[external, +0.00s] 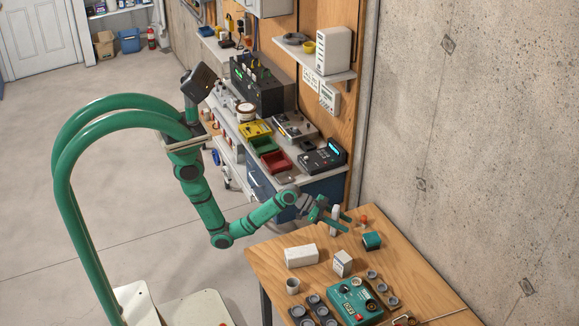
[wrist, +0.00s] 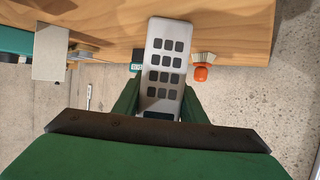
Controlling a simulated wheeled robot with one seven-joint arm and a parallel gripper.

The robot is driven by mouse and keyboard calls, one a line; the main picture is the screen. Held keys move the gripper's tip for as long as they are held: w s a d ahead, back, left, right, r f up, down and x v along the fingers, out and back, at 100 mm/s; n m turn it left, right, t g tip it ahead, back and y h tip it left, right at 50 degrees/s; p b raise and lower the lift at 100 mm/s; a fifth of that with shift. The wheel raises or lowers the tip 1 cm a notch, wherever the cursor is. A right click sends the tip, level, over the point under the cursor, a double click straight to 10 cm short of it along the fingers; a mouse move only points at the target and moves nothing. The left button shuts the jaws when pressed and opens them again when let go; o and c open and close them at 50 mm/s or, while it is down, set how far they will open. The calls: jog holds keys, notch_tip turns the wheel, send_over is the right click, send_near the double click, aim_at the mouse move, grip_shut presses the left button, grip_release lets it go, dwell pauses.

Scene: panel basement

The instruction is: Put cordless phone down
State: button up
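The cordless phone (wrist: 165,62) is a pale grey handset with rows of dark square keys. In the wrist view it stands out between the two green fingers of my gripper (wrist: 160,105), which are closed on its sides. In the external view the pale phone (external: 334,214) shows between the fingers of my gripper (external: 332,218), over the back left part of the wooden table (external: 420,275). Whether its lower end touches the wood cannot be told. The fingers hide part of it.
Near the phone are an orange-handled brush (wrist: 201,73) and a teal box (external: 372,240). White boxes (external: 300,256), a cup (external: 292,286) and a teal device (external: 354,302) stand further forward. A workbench (external: 322,170) with trays and instruments is behind. Bare wood shows at the table's right.

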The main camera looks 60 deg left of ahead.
jog(key=o, duration=0.4)
jog(key=shift+c, duration=0.2)
jog(key=shift+r, duration=0.1)
jog(key=v, duration=1.2)
jog(key=s+a+f+n+t+y, duration=0.2)
jog(key=s+a+f+n+y, duration=0.15)
jog(key=a+f, duration=0.35)
jog(key=s+a+f+n+t+y, duration=0.3)
jog(key=s+a+f+n, duration=0.15)
jog(key=a+f, duration=0.3)
jog(key=s+a+y, duration=0.1)
jog(key=s+a, duration=0.2)
jog(key=s, duration=0.4)
jog(key=s+a+y, duration=0.1)
jog(key=s+a, duration=0.2)
jog(key=s, duration=0.4)
jog(key=s+a+r+n+y, duration=0.1)
jog(key=s+a, duration=0.2)
jog(key=s, duration=0.4)
jog(key=shift+t, duration=0.4)
